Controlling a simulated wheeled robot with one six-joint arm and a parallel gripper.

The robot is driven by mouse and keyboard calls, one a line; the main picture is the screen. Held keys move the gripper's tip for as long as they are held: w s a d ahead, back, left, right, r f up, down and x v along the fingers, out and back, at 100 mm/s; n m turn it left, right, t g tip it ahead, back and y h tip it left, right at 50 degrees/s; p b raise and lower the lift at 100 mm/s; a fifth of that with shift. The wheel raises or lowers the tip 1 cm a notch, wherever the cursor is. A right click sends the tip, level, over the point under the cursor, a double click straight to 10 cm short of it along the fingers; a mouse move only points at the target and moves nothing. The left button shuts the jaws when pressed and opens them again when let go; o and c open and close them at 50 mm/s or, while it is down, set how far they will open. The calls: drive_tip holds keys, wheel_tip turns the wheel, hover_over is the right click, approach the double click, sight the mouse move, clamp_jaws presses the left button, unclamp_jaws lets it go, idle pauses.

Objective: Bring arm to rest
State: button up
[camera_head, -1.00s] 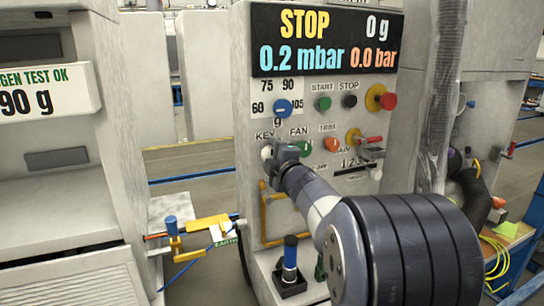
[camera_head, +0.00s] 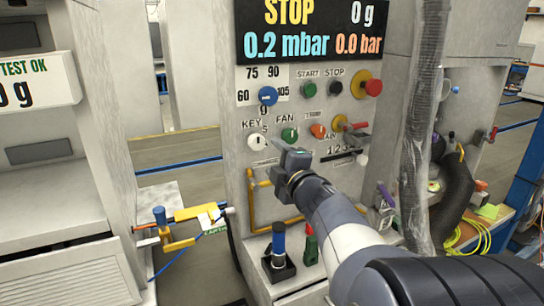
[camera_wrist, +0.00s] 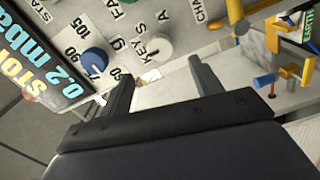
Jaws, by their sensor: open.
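My gripper (camera_head: 292,158) is in front of the control panel (camera_head: 215,110), to the right of and below the white key switch (camera_head: 257,142). In the wrist view the two dark fingers of my gripper (camera_wrist: 160,88) are spread apart with nothing between them. The key switch (camera_wrist: 158,45) shows beyond the fingertips there, apart from them. The blue dial knob (camera_head: 268,96) is above the key switch, and the green fan knob (camera_head: 289,134) is right of it. My arm comes in from the lower right and hides part of the panel's lower side.
A display (camera_head: 310,30) reads STOP, 0 g, 0.2 mbar and 0.0 bar. A yellow clamp (camera_head: 195,213) with a blue cable sticks out at lower left. A blue-handled part (camera_head: 279,240) stands below the panel. A wrapped vertical hose (camera_head: 422,120) runs at the right.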

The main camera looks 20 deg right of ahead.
sight(260, 144)
drive_tip(key=shift+w, duration=0.15)
drive_tip(key=w, duration=1)
drive_tip(key=shift+w, duration=0.3)
drive_tip(key=shift+s, duration=0.15)
